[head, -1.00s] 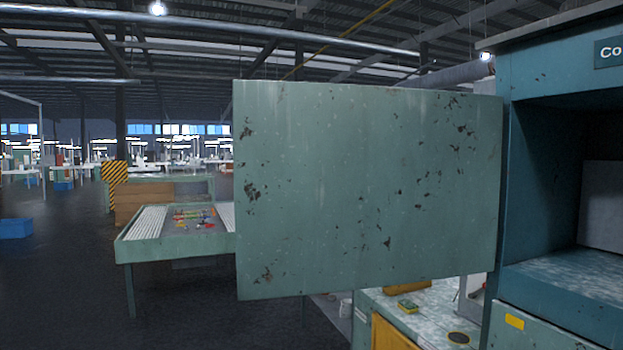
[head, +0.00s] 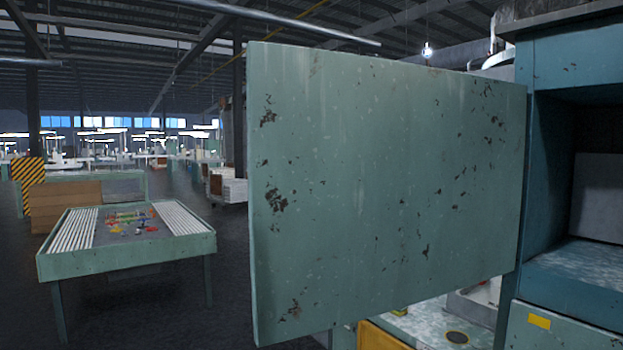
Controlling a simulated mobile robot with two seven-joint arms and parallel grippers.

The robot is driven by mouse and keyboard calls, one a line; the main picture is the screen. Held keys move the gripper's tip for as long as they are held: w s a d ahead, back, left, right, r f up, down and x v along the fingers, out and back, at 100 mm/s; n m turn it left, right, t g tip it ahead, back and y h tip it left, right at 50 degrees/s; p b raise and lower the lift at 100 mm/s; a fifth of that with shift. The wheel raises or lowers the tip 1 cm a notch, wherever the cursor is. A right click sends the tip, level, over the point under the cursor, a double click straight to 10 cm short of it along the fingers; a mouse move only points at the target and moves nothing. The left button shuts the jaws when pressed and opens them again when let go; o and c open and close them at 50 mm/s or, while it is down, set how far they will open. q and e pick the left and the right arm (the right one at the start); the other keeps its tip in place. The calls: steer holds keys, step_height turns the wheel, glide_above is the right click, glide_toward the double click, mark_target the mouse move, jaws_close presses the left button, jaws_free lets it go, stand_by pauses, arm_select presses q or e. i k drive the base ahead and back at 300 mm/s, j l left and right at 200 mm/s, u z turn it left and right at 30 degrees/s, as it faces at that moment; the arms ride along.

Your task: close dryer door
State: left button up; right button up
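The dryer door (head: 385,195) is a flat pale green panel with chipped, rusty paint. It stands wide open in the head view, joined at its right edge to the dryer. The dryer (head: 560,65) is a teal cabinet at the right edge of the picture. Its dark compartment is open, with a mottled pale floor (head: 590,270) and a grey panel (head: 600,205) inside. Neither of my grippers shows in the head view.
A green-framed table (head: 120,262) with white slats and small colourful items stands at the left. A bench with a mottled top (head: 430,325) lies partly hidden below the door. Dark floor (head: 225,285) is clear between table and door.

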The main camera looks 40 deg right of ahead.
mark_target(376, 187)
steer(key=i+j, duration=0.15)
steer(key=i, duration=0.3)
steer(key=i+j, duration=0.1)
steer(key=i, duration=0.4)
steer(key=i+j, duration=0.15)
steer(key=i, duration=0.3)
steer(key=i+z, duration=0.15)
steer(key=z, duration=0.3)
steer(key=i+z, duration=0.15)
steer(key=z, duration=0.25)
steer(key=i+z, duration=0.15)
steer(key=z, duration=0.3)
steer(key=i+j+z, duration=0.1)
steer(key=z, duration=0.3)
steer(key=i+z, duration=0.15)
steer(key=z, duration=0.25)
steer(key=i+z, duration=0.1)
steer(key=z, duration=0.3)
steer(key=i+j+z, duration=0.1)
steer(key=z, duration=0.3)
steer(key=i+j+z, duration=0.1)
steer(key=z, duration=0.3)
steer(key=i+j+z, duration=0.25)
steer(key=z, duration=0.25)
steer(key=j, duration=0.1)
